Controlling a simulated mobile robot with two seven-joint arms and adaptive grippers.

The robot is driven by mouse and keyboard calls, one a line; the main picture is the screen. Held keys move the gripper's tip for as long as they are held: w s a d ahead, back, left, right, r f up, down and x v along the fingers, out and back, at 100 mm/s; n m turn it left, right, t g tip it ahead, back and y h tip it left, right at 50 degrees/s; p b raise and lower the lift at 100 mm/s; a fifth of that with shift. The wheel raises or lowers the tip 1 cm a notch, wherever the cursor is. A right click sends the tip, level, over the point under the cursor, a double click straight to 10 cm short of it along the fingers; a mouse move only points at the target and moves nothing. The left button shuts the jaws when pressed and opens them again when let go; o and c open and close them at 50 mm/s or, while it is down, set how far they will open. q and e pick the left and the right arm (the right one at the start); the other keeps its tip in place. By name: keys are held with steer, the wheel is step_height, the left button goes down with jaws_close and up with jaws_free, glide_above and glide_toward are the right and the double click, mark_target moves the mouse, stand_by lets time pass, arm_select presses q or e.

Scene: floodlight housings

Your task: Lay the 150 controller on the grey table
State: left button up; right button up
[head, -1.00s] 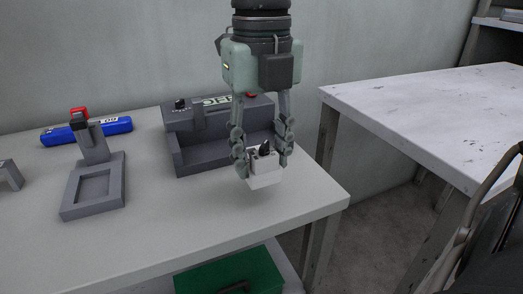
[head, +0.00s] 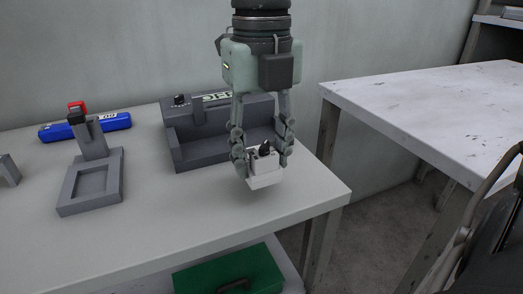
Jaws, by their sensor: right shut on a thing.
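My right gripper (head: 263,155) points down over the right part of the grey table (head: 200,235). It is shut on a small white box with a black top part, which looks like the controller (head: 265,180). The box's number cannot be read. It is held at or just above the tabletop near the right end; I cannot tell if it touches. My left gripper is not in view.
A grey fixture (head: 195,153) stands just behind the gripper. A grey stand with a square recess (head: 70,200) and a blue bar (head: 60,132) are at the left. A green case (head: 230,272) lies below the table. A white table (head: 430,105) stands to the right, across a gap.

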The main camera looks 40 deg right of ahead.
steer(key=shift+f+b, duration=1.5)
steer(key=shift+b, duration=0.25)
stand_by(0.9)
steer(key=o, duration=1.4)
step_height(320, 180, up, 12)
steer(key=shift+r, duration=0.1)
